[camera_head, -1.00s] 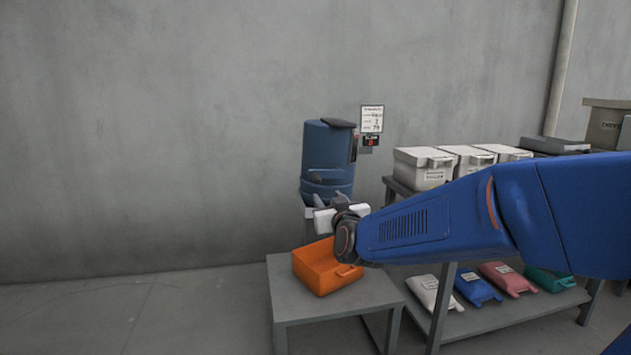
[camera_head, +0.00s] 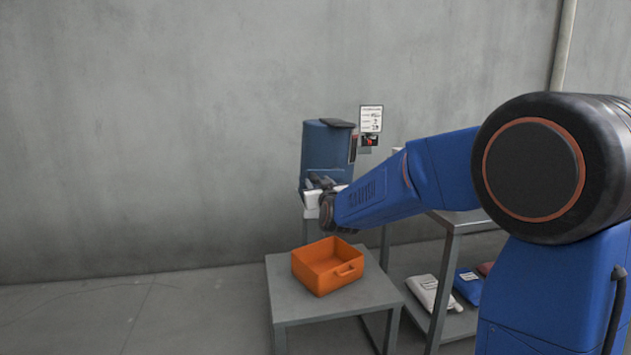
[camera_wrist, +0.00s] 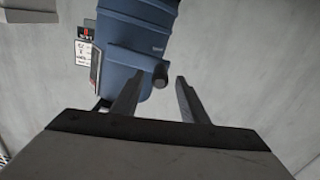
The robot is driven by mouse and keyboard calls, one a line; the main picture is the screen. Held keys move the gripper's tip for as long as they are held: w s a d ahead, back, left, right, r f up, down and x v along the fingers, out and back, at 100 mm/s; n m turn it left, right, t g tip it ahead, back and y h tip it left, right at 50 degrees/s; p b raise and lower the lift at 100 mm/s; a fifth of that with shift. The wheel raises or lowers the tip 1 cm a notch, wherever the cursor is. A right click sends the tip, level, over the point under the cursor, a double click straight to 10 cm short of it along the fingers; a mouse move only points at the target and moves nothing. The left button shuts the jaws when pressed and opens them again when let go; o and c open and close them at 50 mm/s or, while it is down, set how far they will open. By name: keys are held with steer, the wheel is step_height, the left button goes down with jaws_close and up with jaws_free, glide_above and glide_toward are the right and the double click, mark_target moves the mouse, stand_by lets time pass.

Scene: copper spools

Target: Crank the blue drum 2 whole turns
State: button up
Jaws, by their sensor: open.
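The blue drum (camera_head: 327,150) stands against the back wall, with a dark piece on its top. It also shows in the wrist view (camera_wrist: 128,40), upside down, with a short dark knob (camera_wrist: 160,76) sticking out from it. My gripper (camera_head: 322,182) is in front of the drum's lower part in the head view. In the wrist view my gripper (camera_wrist: 157,88) is open and empty, its two fingers pointing toward the drum. The knob appears just past the fingertips, between their lines; I cannot tell the exact gap. My gripper and arm hide part of the drum's lower front.
An orange bin (camera_head: 328,265) sits empty on a low grey table (camera_head: 290,302) below my arm. A white notice (camera_head: 371,118) and a small display with red digits (camera_head: 369,141) are on the wall. A grey rack (camera_head: 455,222) with packs stands right, partly behind my arm.

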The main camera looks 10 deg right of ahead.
steer(key=shift+w, duration=2.05)
jaws_close()
